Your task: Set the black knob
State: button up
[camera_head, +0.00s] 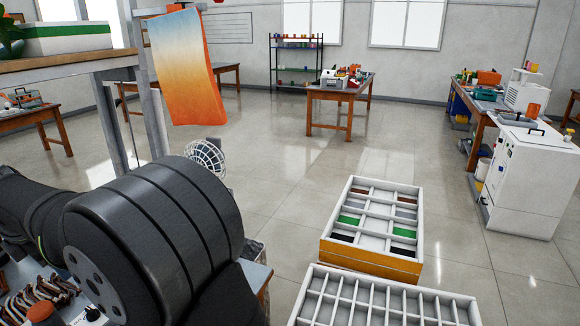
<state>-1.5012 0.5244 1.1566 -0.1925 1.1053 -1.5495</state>
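A small black knob-like piece (92,313) shows at the bottom left edge, on top of a white item; it is small and partly cut off, so I cannot tell its setting. My thick black arm fills the lower left and hides much of the bench there. My gripper is not in view, so its place relative to the knob does not show.
Brown curved eyeglass frames (40,298) lie at the lower left beside an orange item (42,314). A white compartment tray (327,215) and another divided tray (474,308) stand at lower centre. An orange-blue cloth (183,75) hangs above my arm. The floor (300,150) beyond is open.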

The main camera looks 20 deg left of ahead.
aim_at(88, 309)
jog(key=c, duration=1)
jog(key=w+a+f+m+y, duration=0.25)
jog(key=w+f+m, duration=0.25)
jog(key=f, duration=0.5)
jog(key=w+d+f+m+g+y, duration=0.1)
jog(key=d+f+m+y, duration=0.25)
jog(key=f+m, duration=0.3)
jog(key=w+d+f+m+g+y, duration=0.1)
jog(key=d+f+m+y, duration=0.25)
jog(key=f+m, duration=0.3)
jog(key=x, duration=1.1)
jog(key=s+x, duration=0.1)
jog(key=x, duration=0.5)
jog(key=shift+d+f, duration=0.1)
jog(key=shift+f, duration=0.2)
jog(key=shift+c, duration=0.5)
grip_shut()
